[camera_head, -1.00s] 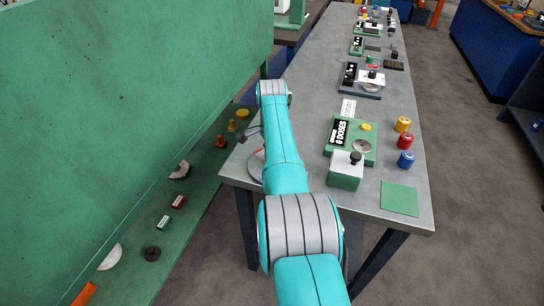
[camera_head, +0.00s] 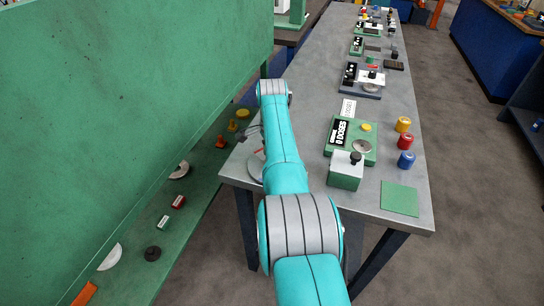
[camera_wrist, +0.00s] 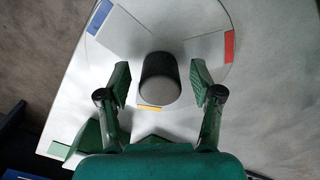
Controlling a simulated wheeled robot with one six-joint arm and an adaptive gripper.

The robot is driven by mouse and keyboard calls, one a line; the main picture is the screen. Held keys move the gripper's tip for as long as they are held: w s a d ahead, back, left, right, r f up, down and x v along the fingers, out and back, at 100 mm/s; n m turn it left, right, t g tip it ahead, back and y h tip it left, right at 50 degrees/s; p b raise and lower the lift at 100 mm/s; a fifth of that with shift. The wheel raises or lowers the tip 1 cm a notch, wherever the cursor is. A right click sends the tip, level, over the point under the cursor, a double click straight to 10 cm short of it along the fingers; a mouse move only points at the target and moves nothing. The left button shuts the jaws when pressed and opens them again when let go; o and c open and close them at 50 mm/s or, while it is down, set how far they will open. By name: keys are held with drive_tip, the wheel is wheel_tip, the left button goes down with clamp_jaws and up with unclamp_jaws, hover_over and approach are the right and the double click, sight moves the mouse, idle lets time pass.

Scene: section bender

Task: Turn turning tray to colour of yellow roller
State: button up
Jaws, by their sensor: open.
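The turning tray is a pale round disc under my gripper. In the wrist view the tray (camera_wrist: 205,25) has a blue mark at upper left, a red mark at right and a yellow mark at the bottom, near my gripper. A dark upright knob (camera_wrist: 159,78) stands at its middle. My gripper (camera_wrist: 159,82) is open, with one finger on each side of the knob and visible gaps. In the head view the tray (camera_head: 256,170) is partly hidden by my arm.
A green device (camera_head: 368,153) and a green box (camera_head: 345,178) are right of my arm. A green panel (camera_head: 130,90) rises at left.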

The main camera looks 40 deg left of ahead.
wheel_tip(320, 180, up, 12)
idle(0.5)
drive_tip(key=shift+f, duration=0.1)
